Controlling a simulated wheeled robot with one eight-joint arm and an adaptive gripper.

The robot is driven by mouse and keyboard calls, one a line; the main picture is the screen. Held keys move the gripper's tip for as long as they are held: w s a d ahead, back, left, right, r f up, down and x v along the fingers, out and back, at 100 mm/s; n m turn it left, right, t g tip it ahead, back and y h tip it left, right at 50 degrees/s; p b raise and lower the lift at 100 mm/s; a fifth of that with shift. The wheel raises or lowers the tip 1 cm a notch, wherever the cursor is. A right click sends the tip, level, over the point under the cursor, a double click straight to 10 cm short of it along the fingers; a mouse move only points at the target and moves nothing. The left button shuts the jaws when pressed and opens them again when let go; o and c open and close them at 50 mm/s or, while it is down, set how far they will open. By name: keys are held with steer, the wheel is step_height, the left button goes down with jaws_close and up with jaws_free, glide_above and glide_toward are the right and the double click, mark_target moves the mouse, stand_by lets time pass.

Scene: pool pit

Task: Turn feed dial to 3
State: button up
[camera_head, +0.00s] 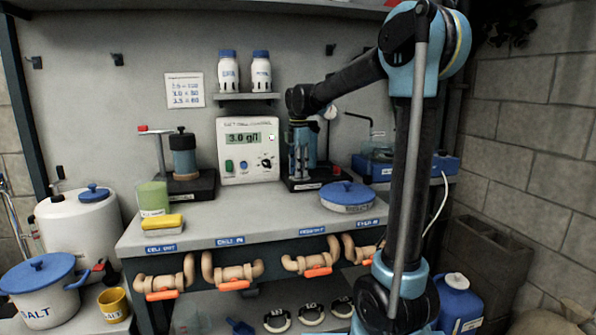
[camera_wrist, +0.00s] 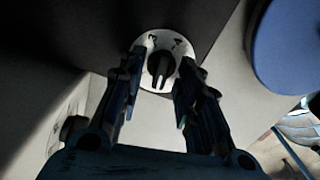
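The feed dial (camera_wrist: 160,60) shows in the wrist view as a round white plate with a dark knob (camera_wrist: 158,68) at its middle, set in a dark surface. Marks are on its rim, too small and dim to read surely. I cannot tell which mark the knob points to. My gripper (camera_wrist: 165,62) is open, with one finger on each side of the knob and a gap visible on both sides. In the head view my gripper (camera_head: 301,165) points down over the dark pump base (camera_head: 312,182), right of the control box; the dial is hidden there.
The control box (camera_head: 249,152) stands left of my gripper, its display seeming to read 3.0. A blue-lidded tub (camera_head: 348,196) sits in front right, its lid also close in the wrist view (camera_wrist: 290,45). Another pump (camera_head: 184,165) stands left. The bench's middle front is clear.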

jaws_close()
